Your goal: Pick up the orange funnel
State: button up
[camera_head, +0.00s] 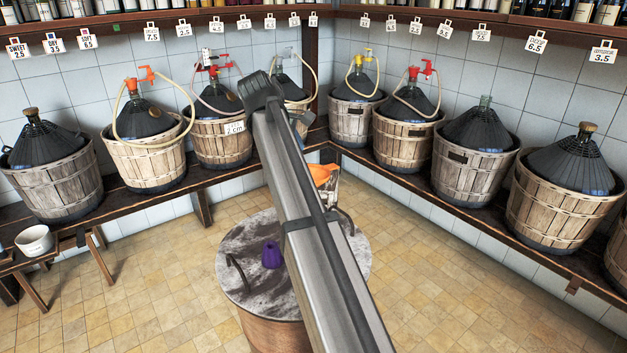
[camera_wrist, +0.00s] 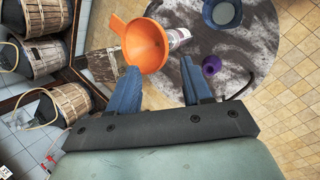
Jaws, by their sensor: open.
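The orange funnel (camera_head: 322,173) shows in the head view just right of my arm, which partly covers it, above the far side of a round marble-look tabletop (camera_head: 237,285). In the wrist view the funnel (camera_wrist: 146,46) has its wide round mouth near my left fingertip, with an orange tab at its upper left. My gripper (camera_wrist: 158,64) is open, with its two blue fingers spread apart and nothing held between them. The funnel lies beyond the fingertips, nearer the left finger; whether they touch is unclear. The fingers are hidden in the head view.
A purple object (camera_head: 271,254) stands on the round top and also shows in the wrist view (camera_wrist: 211,66). Demijohn baskets (camera_head: 147,150) line the wall benches.

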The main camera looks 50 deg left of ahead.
send_near(321, 174)
jog(key=s+d+f, duration=0.2)
jog(key=s+d, duration=0.1)
jog(key=s, duration=0.1)
jog(key=shift+x, duration=2.7)
jog(key=shift+s+d, duration=0.1)
jog(key=shift+d, duration=0.15)
grip_shut()
